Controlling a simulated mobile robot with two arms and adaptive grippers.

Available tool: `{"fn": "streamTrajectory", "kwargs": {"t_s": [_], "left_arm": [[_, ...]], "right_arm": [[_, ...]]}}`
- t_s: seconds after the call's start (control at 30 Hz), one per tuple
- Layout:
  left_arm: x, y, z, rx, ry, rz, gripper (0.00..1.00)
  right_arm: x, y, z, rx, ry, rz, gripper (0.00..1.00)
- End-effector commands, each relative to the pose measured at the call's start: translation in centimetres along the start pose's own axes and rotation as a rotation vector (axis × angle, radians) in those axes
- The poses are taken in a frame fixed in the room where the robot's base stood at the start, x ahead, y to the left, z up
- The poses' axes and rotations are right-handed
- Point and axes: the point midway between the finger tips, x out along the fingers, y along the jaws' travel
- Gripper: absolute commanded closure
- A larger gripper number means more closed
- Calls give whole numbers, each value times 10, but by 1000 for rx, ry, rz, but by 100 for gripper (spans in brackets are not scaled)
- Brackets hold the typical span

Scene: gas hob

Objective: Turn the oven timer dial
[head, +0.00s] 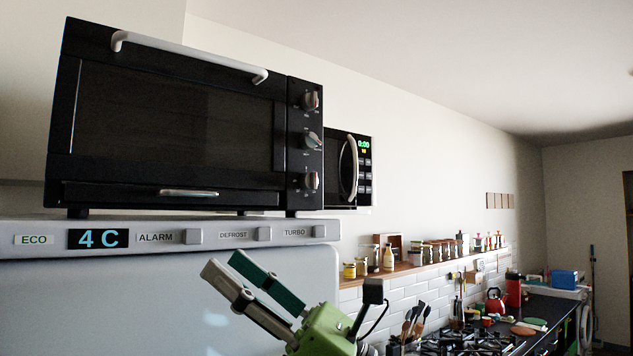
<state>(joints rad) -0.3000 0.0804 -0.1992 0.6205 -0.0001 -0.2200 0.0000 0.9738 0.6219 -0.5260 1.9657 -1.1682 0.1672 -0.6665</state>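The black oven (170,120) stands on top of the fridge, its door shut under a white handle. My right gripper (226,264) is below the oven, in front of the fridge, pointing up and left. Its two fingers are apart with nothing between them, and it touches no dial. My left gripper is not in view.
The fridge (130,300) has a button strip below the oven. A black microwave (348,170) sits just behind and right of the dials. A shelf of jars (430,258) and a hob (470,338) are farther right. The space before the dials is clear.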

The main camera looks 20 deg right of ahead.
Motion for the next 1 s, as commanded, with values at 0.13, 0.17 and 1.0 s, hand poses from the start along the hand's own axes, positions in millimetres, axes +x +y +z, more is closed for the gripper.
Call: {"fn": "streamTrajectory", "kwargs": {"t_s": [0.13,0.17,1.0], "left_arm": [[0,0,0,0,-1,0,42],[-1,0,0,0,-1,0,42],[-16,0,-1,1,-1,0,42]], "right_arm": [[21,11,17,-480,217,129,60],[23,8,20,-572,262,144,60],[-41,-134,195,-1621,1061,-77,60]]}}
